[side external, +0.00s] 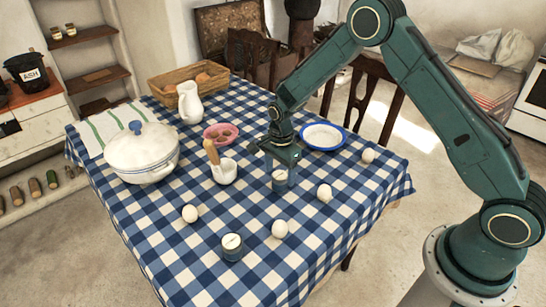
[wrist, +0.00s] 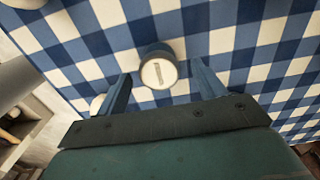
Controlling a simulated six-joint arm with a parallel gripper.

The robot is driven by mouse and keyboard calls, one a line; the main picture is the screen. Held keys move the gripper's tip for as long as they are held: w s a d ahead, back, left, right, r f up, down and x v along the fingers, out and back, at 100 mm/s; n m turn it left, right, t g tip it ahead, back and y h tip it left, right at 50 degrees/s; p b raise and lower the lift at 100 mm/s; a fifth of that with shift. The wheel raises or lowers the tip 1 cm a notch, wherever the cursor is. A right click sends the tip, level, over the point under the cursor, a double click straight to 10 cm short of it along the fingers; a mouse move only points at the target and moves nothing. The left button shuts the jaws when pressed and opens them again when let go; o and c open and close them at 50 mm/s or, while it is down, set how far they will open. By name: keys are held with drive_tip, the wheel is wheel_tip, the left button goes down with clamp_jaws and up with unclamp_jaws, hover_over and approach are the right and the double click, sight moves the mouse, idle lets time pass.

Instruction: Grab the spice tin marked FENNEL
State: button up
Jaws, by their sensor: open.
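Two small blue-grey tins with pale lids stand upright on the checked tablecloth. One tin (side external: 280,180) is directly below my gripper (side external: 279,165) in the side view. The other tin (side external: 232,247) stands nearer the front edge. No name can be read on either, so I cannot tell which is FENNEL. In the wrist view, a tin (wrist: 158,70) with a round cream lid bearing a dark mark lies between the fingertips of my gripper (wrist: 160,76). The fingers are apart, with cloth visible on both sides of the tin.
Several eggs lie around the tins, including one egg (side external: 279,229) to the front and one egg (side external: 324,193) to the right. A mortar with pestle (side external: 225,172), a pink bowl (side external: 221,134), a white-blue plate (side external: 323,136) and a lidded pot (side external: 141,155) stand farther back.

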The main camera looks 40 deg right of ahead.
sight(280, 175)
drive_tip(key=shift+f, duration=1.9)
drive_tip(key=shift+c, duration=0.2)
drive_tip(key=c, duration=1)
